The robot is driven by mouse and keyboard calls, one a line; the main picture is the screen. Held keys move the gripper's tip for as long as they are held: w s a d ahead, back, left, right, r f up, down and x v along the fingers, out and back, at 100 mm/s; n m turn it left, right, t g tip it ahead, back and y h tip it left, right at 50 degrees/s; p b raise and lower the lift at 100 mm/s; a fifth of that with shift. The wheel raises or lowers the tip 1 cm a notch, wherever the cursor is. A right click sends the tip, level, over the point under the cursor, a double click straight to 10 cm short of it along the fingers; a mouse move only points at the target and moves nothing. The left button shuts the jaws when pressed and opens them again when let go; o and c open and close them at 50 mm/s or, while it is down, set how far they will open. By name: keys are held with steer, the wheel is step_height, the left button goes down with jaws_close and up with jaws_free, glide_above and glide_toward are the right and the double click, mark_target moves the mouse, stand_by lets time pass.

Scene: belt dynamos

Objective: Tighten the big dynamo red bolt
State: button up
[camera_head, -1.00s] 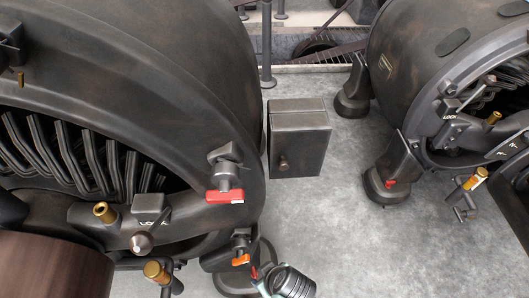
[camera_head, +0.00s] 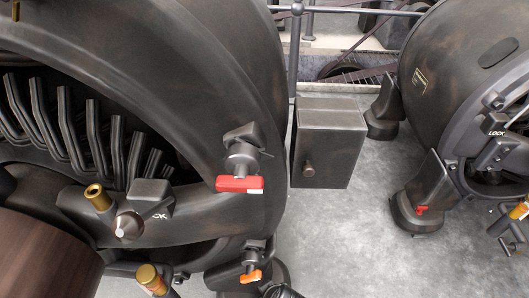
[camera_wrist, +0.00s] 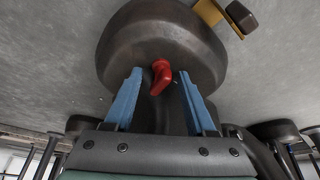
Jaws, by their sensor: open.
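The big dynamo (camera_head: 235,55) fills the left of the head view. In the wrist view, a red bolt (camera_wrist: 161,78) stands out from a dark rounded foot (camera_wrist: 120,50). My gripper (camera_wrist: 158,98) has its two blue fingers apart, one on each side of the bolt, with a gap on both sides. Whether the fingertips reach fully around the bolt in depth is hard to tell. In the head view, this bolt and my fingers are not visible; only a dark bit of my arm shows at the bottom edge.
The big dynamo carries a red handle (camera_head: 240,184), an orange handle (camera_head: 250,276) and brass knobs. A dark metal box (camera_head: 328,148) stands beside it. A second dynamo (camera_head: 450,70) with a red bolt (camera_head: 421,210) is at right. Grey floor (camera_head: 345,245) between them is clear.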

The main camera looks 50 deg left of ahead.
jaws_close()
stand_by(1.5)
jaws_free()
steer(key=p+v, duration=0.9)
steer(key=v, duration=0.4)
steer(key=shift+p, duration=0.4)
steer(key=shift+c, duration=0.3)
